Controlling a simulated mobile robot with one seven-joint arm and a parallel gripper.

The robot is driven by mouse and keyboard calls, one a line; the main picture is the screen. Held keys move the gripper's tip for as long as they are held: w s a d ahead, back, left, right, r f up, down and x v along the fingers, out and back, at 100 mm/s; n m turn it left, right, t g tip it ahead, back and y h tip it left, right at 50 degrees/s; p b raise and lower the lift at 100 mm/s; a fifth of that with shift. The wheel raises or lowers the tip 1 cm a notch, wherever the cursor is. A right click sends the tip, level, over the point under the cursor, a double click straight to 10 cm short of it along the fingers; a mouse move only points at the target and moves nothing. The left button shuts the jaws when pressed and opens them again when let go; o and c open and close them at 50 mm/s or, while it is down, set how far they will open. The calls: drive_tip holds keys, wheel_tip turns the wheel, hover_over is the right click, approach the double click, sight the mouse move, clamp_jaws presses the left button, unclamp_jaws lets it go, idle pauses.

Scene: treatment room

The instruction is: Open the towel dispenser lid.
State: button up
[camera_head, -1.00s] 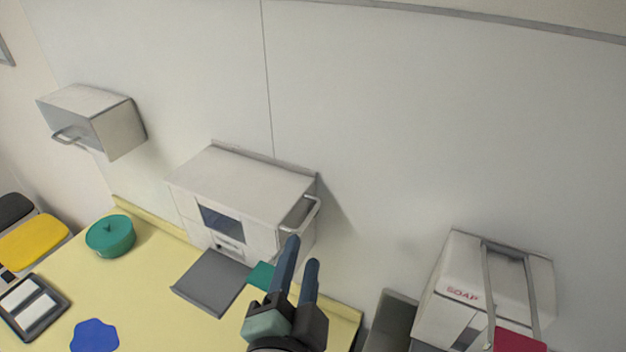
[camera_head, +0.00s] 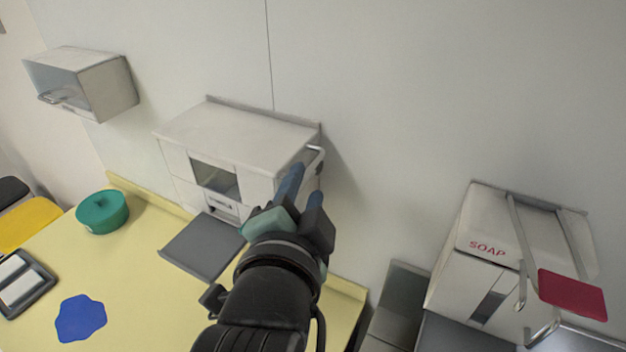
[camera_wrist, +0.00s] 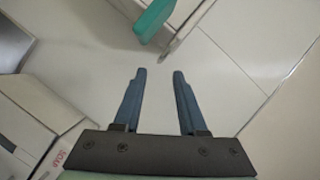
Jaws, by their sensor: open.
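A white box-shaped dispenser (camera_head: 235,140) on the wall in the middle of the head view has a front window and a pale bar handle (camera_head: 317,156) on its right side. It carries no readable towel label, but looks like the towel dispenser. Its top looks flat and shut. My gripper (camera_head: 306,184) is open and empty at the dispenser's right end, with its fingertips just below the handle in the picture. I cannot tell whether they touch. My arm hides the dispenser's lower right corner. The wrist view shows both fingers (camera_wrist: 159,75) apart with nothing between them.
A soap dispenser (camera_head: 480,250) with a red paddle (camera_head: 572,295) stands right. Another wall box (camera_head: 100,85) hangs left. A teal piece (camera_wrist: 153,20) shows in the wrist view.

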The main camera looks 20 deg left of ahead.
sight(313, 168)
drive_tip(key=p+x, duration=0.2)
drive_tip(key=x, duration=0.4)
drive_tip(key=shift+r, duration=0.15)
drive_tip(key=shift+x, duration=0.9)
drive_tip(key=shift+d, duration=0.1)
clamp_jaws()
idle(0.3)
